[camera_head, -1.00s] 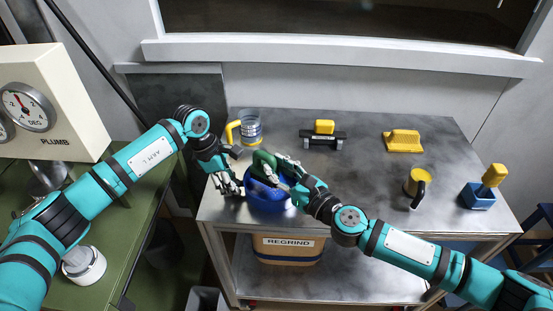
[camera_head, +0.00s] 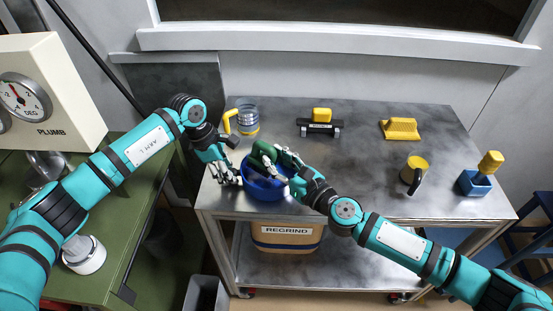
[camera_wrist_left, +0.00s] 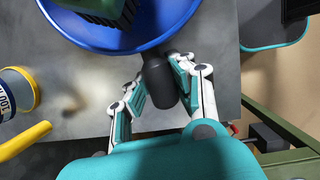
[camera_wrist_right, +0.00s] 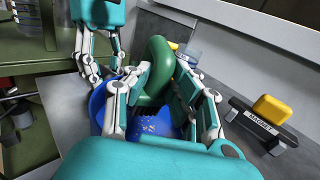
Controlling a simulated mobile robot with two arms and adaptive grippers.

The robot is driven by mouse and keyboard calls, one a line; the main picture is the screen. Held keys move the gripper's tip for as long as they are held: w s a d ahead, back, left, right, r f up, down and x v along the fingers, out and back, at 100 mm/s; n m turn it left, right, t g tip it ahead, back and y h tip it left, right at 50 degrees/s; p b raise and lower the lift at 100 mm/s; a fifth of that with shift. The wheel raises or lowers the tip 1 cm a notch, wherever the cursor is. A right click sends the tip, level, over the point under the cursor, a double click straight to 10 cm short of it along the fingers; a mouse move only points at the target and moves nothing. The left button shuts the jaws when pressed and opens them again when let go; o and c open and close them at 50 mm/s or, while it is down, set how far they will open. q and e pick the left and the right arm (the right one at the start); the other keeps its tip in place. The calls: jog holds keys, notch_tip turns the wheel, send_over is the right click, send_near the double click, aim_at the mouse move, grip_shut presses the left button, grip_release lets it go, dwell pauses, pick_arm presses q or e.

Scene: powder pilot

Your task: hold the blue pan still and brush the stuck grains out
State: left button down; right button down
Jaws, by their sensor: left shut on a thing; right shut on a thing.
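The blue pan (camera_head: 262,190) sits near the left front corner of the metal table, and its rim also shows in the left wrist view (camera_wrist_left: 150,42). My left gripper (camera_head: 236,178) is shut on the pan's dark handle (camera_wrist_left: 159,82) at the pan's left side. My right gripper (camera_head: 288,168) is shut on a green brush (camera_head: 264,153), whose rounded green grip (camera_wrist_right: 158,65) shows between the fingers in the right wrist view. The brush is over the pan. Pale grains (camera_wrist_right: 150,128) lie on the pan's inside; the gripper and brush hide part of it.
A clear jug with a yellow handle (camera_head: 247,121) stands behind the pan. A magnet bar (camera_head: 320,125), yellow scraper-like block (camera_head: 400,129), yellow cup (camera_head: 414,172) and blue block with yellow handle (camera_head: 476,183) stand to the right. A REGRIND box (camera_head: 288,243) is on the lower shelf.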

jog(key=shift+s+f+g, duration=0.15)
jog(key=shift+s+f, duration=0.05)
jog(key=shift+f, duration=0.3)
jog(key=shift+s+f+g, duration=0.15)
jog(key=shift+f, duration=0.35)
jog(key=shift+w+d, duration=0.2)
jog(key=shift+d, duration=0.7)
jog(key=shift+w+d+r, duration=0.1)
jog(key=shift+d+r, duration=0.05)
jog(key=shift+d, duration=0.25)
jog(key=shift+w+d+r, duration=0.1)
jog(key=shift+d, duration=0.3)
jog(key=shift+r, duration=0.15)
jog(key=shift+a+r, duration=0.1)
jog(key=shift+a, duration=0.4)
jog(key=shift+s+a+r, duration=0.1)
jog(key=shift+s+a, duration=0.05)
jog(key=shift+a, duration=0.6)
jog(key=shift+s+a+r, duration=0.1)
jog(key=shift+s+a, duration=0.05)
jog(key=shift+a, duration=0.6)
jog(key=shift+a+r, duration=0.15)
jog(key=shift+r, duration=0.45)
jog(key=shift+w+d+r, duration=0.1)
jog(key=shift+d+r, duration=0.05)
jog(key=shift+r, duration=1)
jog(key=shift+d+r, duration=0.1)
jog(key=shift+r, duration=1.05)
